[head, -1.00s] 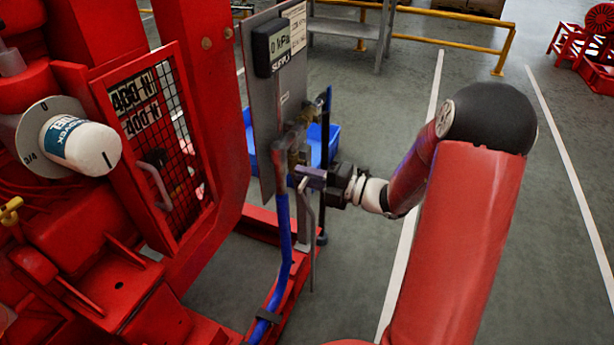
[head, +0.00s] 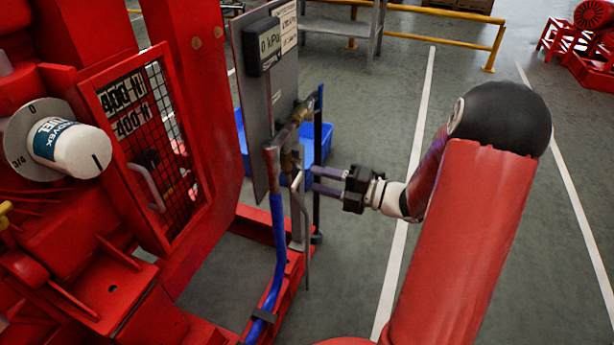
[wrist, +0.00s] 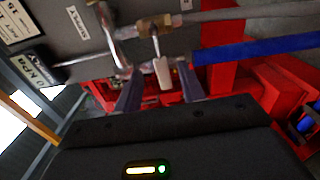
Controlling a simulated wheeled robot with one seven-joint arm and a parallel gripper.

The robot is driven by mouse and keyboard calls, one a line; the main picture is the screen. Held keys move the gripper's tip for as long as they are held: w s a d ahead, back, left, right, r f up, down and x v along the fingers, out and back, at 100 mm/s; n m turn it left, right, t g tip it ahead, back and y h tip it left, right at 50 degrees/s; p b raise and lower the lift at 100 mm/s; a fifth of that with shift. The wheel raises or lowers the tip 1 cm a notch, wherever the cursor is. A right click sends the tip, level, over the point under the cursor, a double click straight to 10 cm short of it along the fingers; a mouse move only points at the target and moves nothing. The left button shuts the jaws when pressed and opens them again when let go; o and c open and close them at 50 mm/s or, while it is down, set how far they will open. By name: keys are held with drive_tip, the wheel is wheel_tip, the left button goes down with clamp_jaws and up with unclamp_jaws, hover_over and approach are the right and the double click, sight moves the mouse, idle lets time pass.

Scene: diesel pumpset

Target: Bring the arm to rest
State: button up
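My gripper (head: 316,181) is in front of the grey panel (head: 257,110), to the right of its brass valve and pipe fittings (head: 290,158). Its two fingers are apart, with a gap between them and nothing held. In the wrist view the open fingers (wrist: 158,90) point toward a light-coloured valve lever (wrist: 162,72) that lies between and beyond their tips. The lever looks clear of the fingers. My red arm reaches in from the lower right of the head view.
The red pumpset (head: 190,60) with its mesh door (head: 150,140) and white fuel knob (head: 68,143) fills the left. A blue hose (head: 276,235) runs down from the fittings. A blue bin (head: 308,150) stands behind the panel.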

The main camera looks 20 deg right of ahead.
drive_tip(key=shift+v, duration=1.05)
drive_tip(key=s+a+r+n+g+h, duration=0.1)
drive_tip(key=s+a+n+g+h, duration=0.35)
drive_tip(key=n, duration=0.75)
drive_tip(key=s+a+r+n+g+h, duration=0.2)
drive_tip(key=s+a+n+g, duration=0.35)
drive_tip(key=s+n, duration=0.55)
drive_tip(key=s+d+r+n+t+h, duration=0.2)
drive_tip(key=n+h, duration=0.2)
drive_tip(key=n, duration=0.6)
drive_tip(key=s+d+r+n+t+h, duration=0.3)
drive_tip(key=n+h, duration=0.1)
drive_tip(key=n, duration=0.5)
drive_tip(key=shift+s+r+n, duration=0.25)
drive_tip(key=shift+n, duration=0.15)
